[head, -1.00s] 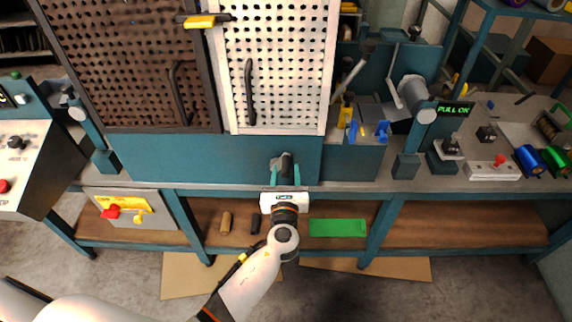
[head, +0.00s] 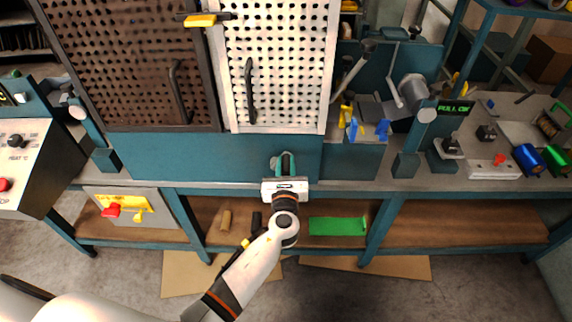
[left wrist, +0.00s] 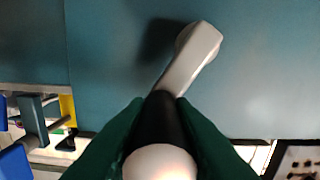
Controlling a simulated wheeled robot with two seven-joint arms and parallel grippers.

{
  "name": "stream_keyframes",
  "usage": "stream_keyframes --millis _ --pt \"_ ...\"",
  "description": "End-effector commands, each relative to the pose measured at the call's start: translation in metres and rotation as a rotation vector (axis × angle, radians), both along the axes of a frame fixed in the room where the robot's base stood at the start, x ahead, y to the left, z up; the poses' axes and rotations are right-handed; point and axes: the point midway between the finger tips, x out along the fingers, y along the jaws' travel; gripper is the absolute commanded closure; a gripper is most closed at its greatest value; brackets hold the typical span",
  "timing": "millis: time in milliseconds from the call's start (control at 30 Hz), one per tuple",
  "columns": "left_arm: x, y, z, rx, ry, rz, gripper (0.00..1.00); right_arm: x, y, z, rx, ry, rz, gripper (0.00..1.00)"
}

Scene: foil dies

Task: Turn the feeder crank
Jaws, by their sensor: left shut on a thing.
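The feeder crank shows in the left wrist view as a pale grey arm (left wrist: 190,60) on the teal panel, with a black handle (left wrist: 160,118) toward the camera. My left gripper (left wrist: 158,140) has green fingers on both sides of this handle and is shut on it. In the head view my left gripper (head: 284,164) is at the teal front panel below the white perforated door, and it mostly hides the crank. My right gripper is not in view.
The teal front panel (head: 220,158) stands above a grey bench edge. A white perforated door (head: 275,65) and a brown one (head: 130,65) are above. A green tray (head: 337,227) lies on the lower shelf. Blue and yellow parts (head: 370,130) are to the right.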

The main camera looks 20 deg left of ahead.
Motion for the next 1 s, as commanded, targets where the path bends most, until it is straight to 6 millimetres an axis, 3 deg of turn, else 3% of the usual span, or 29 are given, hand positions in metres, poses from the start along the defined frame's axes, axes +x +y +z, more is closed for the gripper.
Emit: stream_keyframes --millis 367,1000 --pt "-0.002 0.006 0.001 -0.097 -0.028 0.000 1.00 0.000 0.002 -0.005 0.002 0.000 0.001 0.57" --pt "-0.009 0.030 0.006 -0.518 -0.148 0.000 1.00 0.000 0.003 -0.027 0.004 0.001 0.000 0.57"
